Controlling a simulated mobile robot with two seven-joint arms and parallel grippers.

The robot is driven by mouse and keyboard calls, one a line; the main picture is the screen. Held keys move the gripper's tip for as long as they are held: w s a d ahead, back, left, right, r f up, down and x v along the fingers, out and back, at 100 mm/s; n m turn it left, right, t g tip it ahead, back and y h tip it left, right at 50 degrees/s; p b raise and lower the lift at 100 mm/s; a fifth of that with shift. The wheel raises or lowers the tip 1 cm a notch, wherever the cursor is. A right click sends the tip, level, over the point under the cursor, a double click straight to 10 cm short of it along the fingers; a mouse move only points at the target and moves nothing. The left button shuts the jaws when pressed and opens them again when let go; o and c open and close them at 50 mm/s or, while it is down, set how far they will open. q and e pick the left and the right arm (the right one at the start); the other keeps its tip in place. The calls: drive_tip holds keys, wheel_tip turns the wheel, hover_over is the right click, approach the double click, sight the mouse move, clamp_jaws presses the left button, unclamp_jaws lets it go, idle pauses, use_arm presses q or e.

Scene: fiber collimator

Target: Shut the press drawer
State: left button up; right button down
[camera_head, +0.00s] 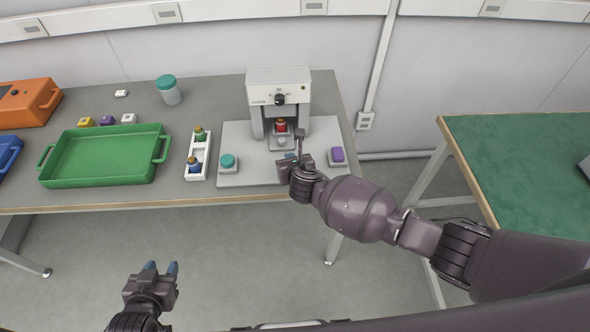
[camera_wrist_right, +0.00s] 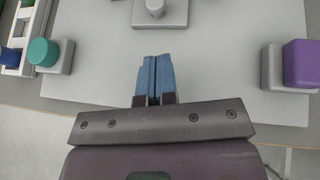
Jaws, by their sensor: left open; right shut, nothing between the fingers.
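The grey press (camera_head: 279,90) stands at the back of a light grey base plate (camera_head: 240,140). Its drawer (camera_head: 273,144) sticks out at the front, with a red-bodied piece (camera_head: 281,126) standing in or behind it. The wrist view shows the drawer front (camera_wrist_right: 172,20) and its round knob (camera_wrist_right: 155,6) at the top. My right gripper (camera_head: 291,156) is shut and empty, low over the plate in front of the drawer; its blue fingertips (camera_wrist_right: 154,58) point at the knob with a gap between. My left gripper (camera_head: 161,268) is open and empty, in front of the table.
A teal button block (camera_head: 228,163) and a purple button block (camera_head: 337,156) flank my right gripper on the plate. A white rack (camera_head: 199,156) with small bottles and a green tray (camera_head: 105,157) stand to the left. The right table (camera_head: 520,160) has a green top.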

drive_tip(key=p+v, duration=0.1)
drive_tip(key=v, duration=0.4)
drive_tip(key=shift+v, duration=1)
drive_tip(key=shift+w, duration=0.1)
